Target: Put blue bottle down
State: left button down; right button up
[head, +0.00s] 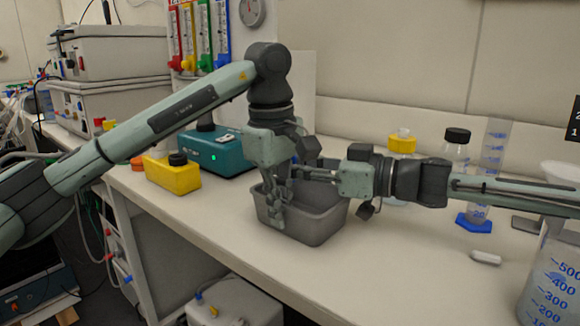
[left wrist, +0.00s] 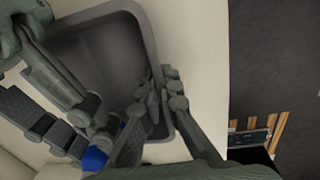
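My left gripper (head: 275,218) points down at the left side of a grey bin (head: 325,228). My right gripper (head: 300,173) reaches in from the right, close to the left one, above the bin. In the left wrist view the right gripper's fingers (left wrist: 85,125) come in from the left. A small blue patch (left wrist: 95,158) shows beside them. I cannot tell whether it is the blue bottle or whether it is held. No whole blue bottle is visible.
A yellow block (head: 173,178) and a teal device (head: 215,153) stand left of the bin. A yellow-capped bottle (head: 402,145), a black-capped bottle (head: 456,147) and a measuring cylinder (head: 492,150) stand behind the right arm. The bench front right of the bin is mostly clear.

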pick_arm(q)
jog(key=shift+s+d+f, duration=0.1)
jog(key=shift+f, duration=0.2)
pick_arm(e)
jog(key=shift+f, duration=0.2)
jog(key=shift+f, duration=0.6)
jog(key=o, duration=0.7)
jog(key=shift+r, duration=0.1)
jog(key=shift+r, duration=0.3)
jog(key=v, duration=1.2)
jog(key=shift+d+r, duration=0.1)
jog(key=shift+r, duration=0.05)
